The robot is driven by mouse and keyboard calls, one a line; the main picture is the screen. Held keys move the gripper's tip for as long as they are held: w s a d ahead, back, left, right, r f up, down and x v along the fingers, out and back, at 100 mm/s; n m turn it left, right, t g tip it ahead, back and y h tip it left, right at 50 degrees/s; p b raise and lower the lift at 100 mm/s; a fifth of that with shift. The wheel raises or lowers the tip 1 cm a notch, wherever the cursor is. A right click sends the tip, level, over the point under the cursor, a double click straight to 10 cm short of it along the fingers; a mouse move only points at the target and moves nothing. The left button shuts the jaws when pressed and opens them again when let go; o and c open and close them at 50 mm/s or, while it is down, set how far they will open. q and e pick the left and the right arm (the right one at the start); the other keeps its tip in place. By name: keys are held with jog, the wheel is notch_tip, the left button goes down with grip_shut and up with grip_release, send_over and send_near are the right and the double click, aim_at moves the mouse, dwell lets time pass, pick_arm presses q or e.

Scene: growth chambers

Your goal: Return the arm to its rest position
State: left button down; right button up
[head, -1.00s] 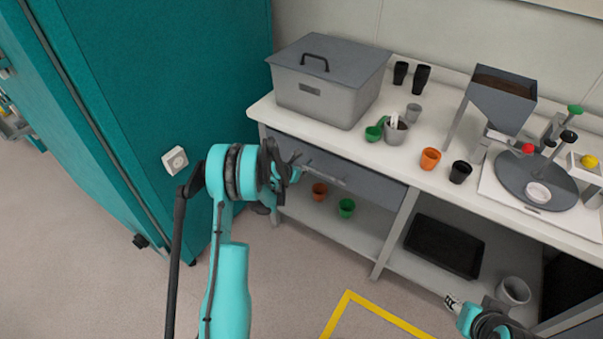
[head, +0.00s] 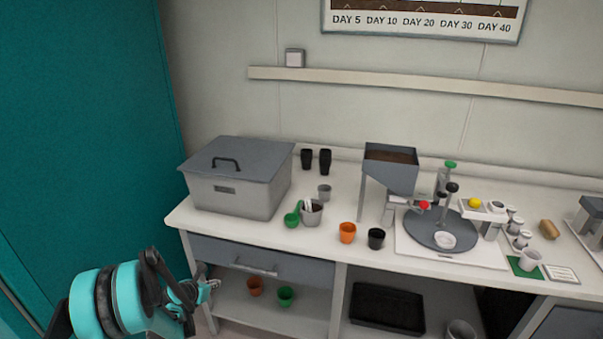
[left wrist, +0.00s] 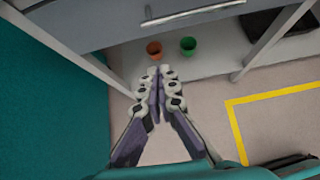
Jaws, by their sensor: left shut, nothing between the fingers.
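My left arm comes in at the lower left of the head view. Its gripper (head: 207,290) is in front of the bench's left end, beside the drawer (head: 262,262). In the left wrist view the left gripper (left wrist: 160,72) has its fingertips together with nothing between them. It points toward the lower shelf (left wrist: 205,70), where an orange pot (left wrist: 154,49) and a green pot (left wrist: 188,45) stand apart from the fingers. My right gripper is not in the head view now.
The bench top (head: 290,245) holds a grey lidded bin (head: 235,195), a hopper (head: 390,175), a round turntable (head: 440,232) and several pots. A teal cabinet (head: 90,130) stands on the left. A yellow line (left wrist: 235,125) marks open floor.

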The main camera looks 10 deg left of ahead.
pick_arm(q)
jog(key=s+d+r+m+g, duration=0.1)
jog(key=s+d+r+m, duration=0.4)
jog(key=d+r+m, duration=0.3)
jog(key=s+d+r+m+g, duration=0.1)
jog(key=s+d+r+m, duration=0.3)
jog(key=d+r+m, duration=0.35)
jog(key=s+d+r+m, duration=0.1)
jog(key=s+d+m, duration=0.3)
jog(key=s+m, duration=0.5)
jog(key=s+d+r+m+y, duration=0.1)
jog(key=s+d+r+m, duration=0.1)
jog(key=s+m, duration=0.8)
jog(key=shift+d+r+g, duration=0.3)
jog(key=shift+d+g, duration=0.1)
jog(key=shift+d, duration=0.45)
